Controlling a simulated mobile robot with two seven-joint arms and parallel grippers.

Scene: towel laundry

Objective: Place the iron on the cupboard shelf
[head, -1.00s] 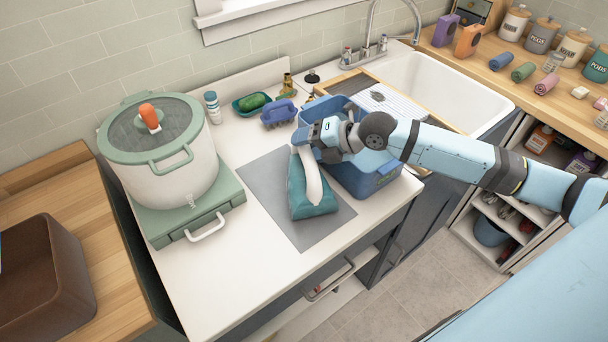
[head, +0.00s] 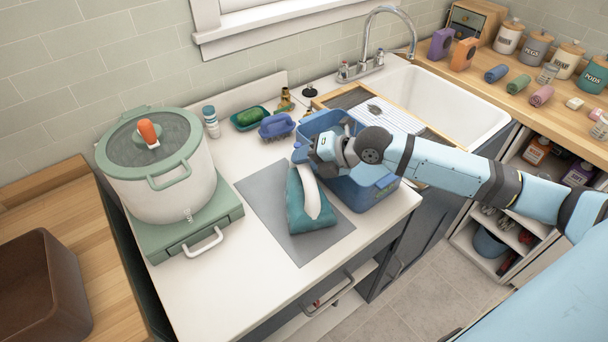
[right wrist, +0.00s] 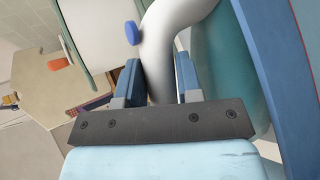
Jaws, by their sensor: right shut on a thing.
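The iron (head: 311,222) has a teal body and a white curved handle. It is on the grey mat (head: 262,210) on the white counter in the head view; whether its base touches the mat I cannot tell. My right gripper (head: 303,153) comes in from the right and is at the upper end of the handle. In the right wrist view the two blue fingers (right wrist: 157,88) are on either side of the white handle (right wrist: 160,50), shut on it. The cupboard shelf (head: 500,230) on the right is open at the front, with things on it. My left gripper is not in view.
A blue bin (head: 372,192) stands right beside the iron, under my right arm. A large pot (head: 165,185) on a green base stands to the left. A purple brush (head: 277,127) and green dish (head: 246,123) are behind. The sink (head: 455,95) is at the back right.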

